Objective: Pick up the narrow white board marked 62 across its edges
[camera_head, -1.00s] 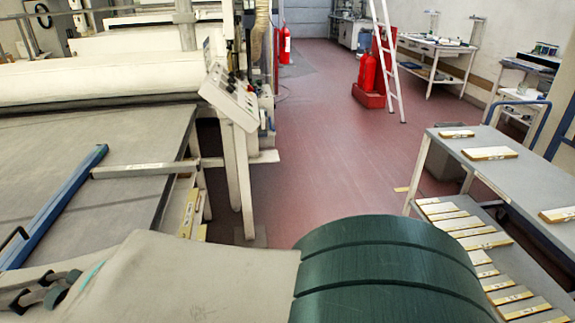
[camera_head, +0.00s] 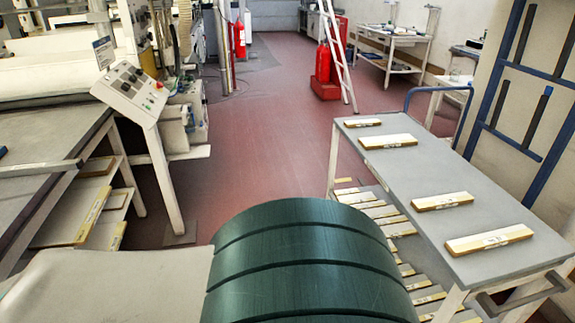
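Several narrow boards with white tops and yellowish edges lie apart on a grey cart: a small far board (camera_head: 362,122), a wider board behind the middle (camera_head: 387,142), a middle board (camera_head: 442,201) and a near board (camera_head: 488,240). Each has a small printed label, too small to read, so I cannot tell which is marked 62. More similar boards (camera_head: 384,211) lie in a row on the cart's lower shelf, partly hidden by my dark green arm link. My gripper is not in view.
The grey cart top (camera_head: 420,165) has bare room between boards. More boards (camera_head: 92,215) lie under the machine table at left. A control panel (camera_head: 132,88) stands beside it. Red floor (camera_head: 255,150) is clear between. A white ladder (camera_head: 338,55) and red extinguisher (camera_head: 323,62) stand farther back.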

